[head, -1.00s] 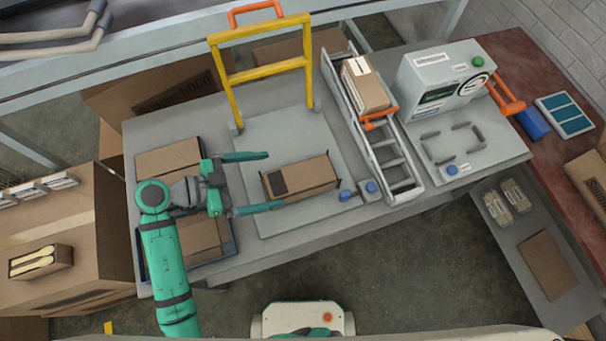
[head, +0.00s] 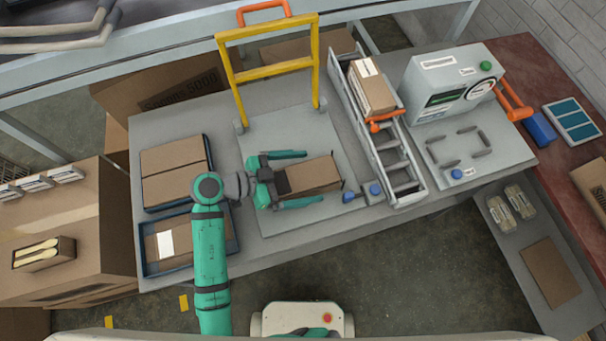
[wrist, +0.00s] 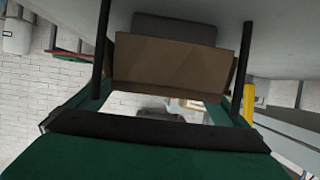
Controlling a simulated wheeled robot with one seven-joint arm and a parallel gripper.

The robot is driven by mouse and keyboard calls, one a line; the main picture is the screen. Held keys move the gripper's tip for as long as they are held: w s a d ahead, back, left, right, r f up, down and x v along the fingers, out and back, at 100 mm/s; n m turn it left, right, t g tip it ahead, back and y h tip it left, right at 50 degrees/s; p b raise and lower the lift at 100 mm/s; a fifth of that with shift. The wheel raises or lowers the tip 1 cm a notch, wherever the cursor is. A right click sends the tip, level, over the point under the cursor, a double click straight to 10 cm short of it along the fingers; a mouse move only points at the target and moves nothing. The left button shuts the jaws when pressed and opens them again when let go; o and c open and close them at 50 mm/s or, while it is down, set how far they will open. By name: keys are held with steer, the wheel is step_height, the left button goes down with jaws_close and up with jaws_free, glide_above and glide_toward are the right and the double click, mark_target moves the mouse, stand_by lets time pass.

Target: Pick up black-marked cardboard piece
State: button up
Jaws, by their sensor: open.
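The cardboard piece (head: 316,174) is a brown box lying on the grey plate in the middle of the bench. Its black mark (head: 281,183) is at its left end, partly covered by my gripper. My gripper (head: 308,178) is open, with one green finger along the box's far side and the other along its near side. In the wrist view, the cardboard piece (wrist: 172,66) sits between the two dark fingers, with a gap visible at the right finger. I cannot tell whether either finger touches it.
A yellow frame (head: 231,75) stands at the back of the grey plate (head: 285,128). Blue trays (head: 146,190) with cardboard are at left. A roller rack (head: 397,168) holding a labelled box (head: 372,92) and a grey machine (head: 450,85) are at right. Blue knobs (head: 375,190) sit close right.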

steer(key=c, duration=1.3)
